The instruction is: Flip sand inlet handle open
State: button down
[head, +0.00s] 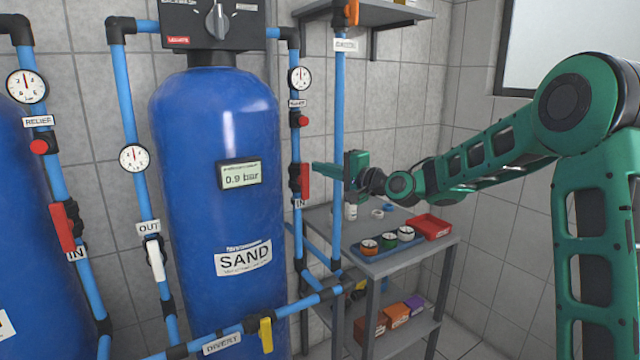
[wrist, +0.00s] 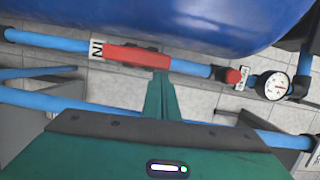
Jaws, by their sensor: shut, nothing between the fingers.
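The sand inlet handle (head: 305,181) is a red lever on the vertical blue pipe right of the blue SAND tank (head: 215,210), just above an IN label. It lies along the pipe. In the wrist view the red handle (wrist: 136,56) runs along the blue pipe beside the IN label (wrist: 97,47). My gripper (head: 318,168) comes in from the right, with its shut, empty fingertips close to the handle's upper part. In the wrist view the green fingers (wrist: 161,80) reach the handle's lower edge near its end away from the label. I cannot tell whether they touch.
A blue pipe (head: 339,120) stands upright just right of the handle, near my gripper. A red button (head: 302,120) and a gauge (head: 300,78) sit above the handle. A grey table (head: 420,246) with a red tray (head: 429,227) stands below my arm.

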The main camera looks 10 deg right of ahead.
jog(key=v, duration=0.9)
jog(key=shift+s+d, duration=0.15)
jog(key=shift+f, duration=0.1)
jog(key=s+d+f+n+g+h, duration=0.2)
jog(key=s+d+f+g+h, duration=0.25)
jog(key=s+d+f, duration=0.55)
jog(key=s+d+f+n+g+h, duration=0.25)
jog(key=s+d+f+h, duration=0.35)
jog(key=s, duration=0.5)
jog(key=s+d+f+g, duration=0.1)
jog(key=s+d+g, duration=0.1)
jog(key=s, duration=0.7)
jog(key=s+d+f+m+g, duration=0.1)
jog(key=s+d+g, duration=0.1)
jog(key=s, duration=0.7)
jog(key=s+d+f+g, duration=0.1)
jog(key=s+d, duration=0.3)
jog(key=s, duration=0.5)
jog(key=shift+d+g, duration=0.15)
jog(key=shift+g, duration=0.75)
jog(key=shift+s+h, duration=0.1)
jog(key=shift+h, duration=0.15)
